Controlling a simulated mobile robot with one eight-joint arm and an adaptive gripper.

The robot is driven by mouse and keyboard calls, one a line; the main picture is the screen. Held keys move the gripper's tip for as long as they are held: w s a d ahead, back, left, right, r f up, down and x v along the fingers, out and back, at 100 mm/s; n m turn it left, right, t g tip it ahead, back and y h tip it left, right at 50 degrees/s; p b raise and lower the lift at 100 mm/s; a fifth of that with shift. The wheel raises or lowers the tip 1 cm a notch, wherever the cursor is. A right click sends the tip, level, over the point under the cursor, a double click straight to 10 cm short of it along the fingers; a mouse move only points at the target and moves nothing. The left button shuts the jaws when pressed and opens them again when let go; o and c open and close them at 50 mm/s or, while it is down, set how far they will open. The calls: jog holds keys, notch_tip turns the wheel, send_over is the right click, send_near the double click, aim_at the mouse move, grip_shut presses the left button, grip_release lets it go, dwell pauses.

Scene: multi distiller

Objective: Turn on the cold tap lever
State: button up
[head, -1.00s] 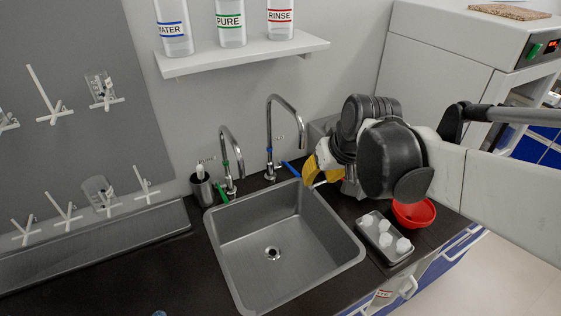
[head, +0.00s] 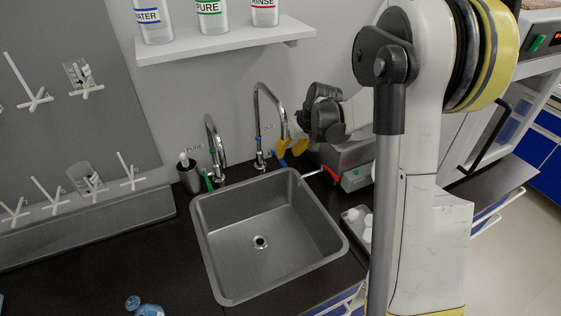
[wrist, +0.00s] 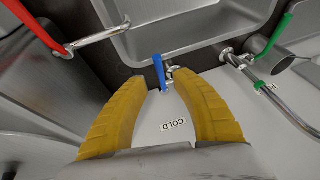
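The cold tap (head: 259,125) is a tall chrome gooseneck behind the sink, with a blue lever (head: 282,163) low on its right side. In the wrist view the blue lever (wrist: 158,72) shows just beyond the gap between the fingertips, and a COLD label (wrist: 174,125) is on the wall below it. My gripper (head: 290,149) has yellow fingers and is just above and beside the lever in the head view. In the wrist view my gripper (wrist: 160,78) is open and empty, its fingertips apart. Contact with the lever cannot be told.
The sink (head: 265,230) lies in front of the taps. A red lever (head: 331,174) sits to the right by a grey appliance. A shelf with bottles hangs above.

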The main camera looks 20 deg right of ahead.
jog(key=b+x, duration=0.1)
jog(key=x, duration=0.4)
jog(key=shift+w+f, duration=0.15)
jog(key=shift+f, duration=0.2)
grip_shut()
